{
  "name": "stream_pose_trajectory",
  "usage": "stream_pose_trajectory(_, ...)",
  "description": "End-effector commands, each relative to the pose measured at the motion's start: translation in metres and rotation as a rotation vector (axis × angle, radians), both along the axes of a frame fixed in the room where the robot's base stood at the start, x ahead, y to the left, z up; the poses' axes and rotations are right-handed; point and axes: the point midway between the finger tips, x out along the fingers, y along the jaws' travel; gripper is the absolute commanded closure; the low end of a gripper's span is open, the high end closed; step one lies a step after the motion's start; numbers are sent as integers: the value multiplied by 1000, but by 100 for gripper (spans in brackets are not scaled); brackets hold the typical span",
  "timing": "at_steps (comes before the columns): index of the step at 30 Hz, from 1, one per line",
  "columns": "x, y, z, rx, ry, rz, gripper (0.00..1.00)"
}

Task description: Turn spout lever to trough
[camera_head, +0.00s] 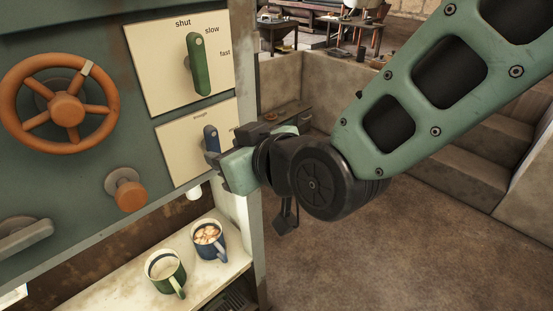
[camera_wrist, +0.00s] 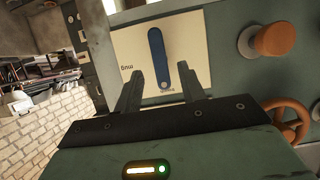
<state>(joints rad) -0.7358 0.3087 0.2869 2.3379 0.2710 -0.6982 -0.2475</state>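The spout lever is a blue handle (camera_head: 211,138) on the lower cream plate (camera_head: 176,150) of the green panel. In the wrist view the lever (camera_wrist: 156,45) stands nearly upright in the picture. Its lower end there lies close to a small label that seems to read "trough"; an upside-down "mug" label (camera_wrist: 125,70) is to the left. My gripper (camera_wrist: 160,70) is open, its two dark fingers spread either side of the lever's label end, with visible gaps. In the head view my gripper (camera_head: 229,150) is at the plate and hides part of it.
A green lever (camera_head: 200,70) marked shut, slow and fast is above. An orange handwheel (camera_head: 67,108) and an orange knob (camera_head: 129,195) are to the left. A green mug (camera_head: 164,270) and a blue mug (camera_head: 207,240) stand on the shelf below. Open floor lies right.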

Motion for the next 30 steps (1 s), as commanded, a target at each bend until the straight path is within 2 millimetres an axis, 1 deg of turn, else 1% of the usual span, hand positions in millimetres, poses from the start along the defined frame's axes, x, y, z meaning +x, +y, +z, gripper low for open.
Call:
stream_pose_trajectory(1,-6,-8,4,1,-3,0,60)
stream_pose_trajectory(6,-27,-32,17,-1,-4,0,60)
stream_pose_trajectory(15,-56,-66,35,2,-4,0,60)
stream_pose_trajectory(21,-67,-79,40,3,-4,-2,60)
stream_pose_trajectory(30,-77,-90,47,0,-1,-2,60)
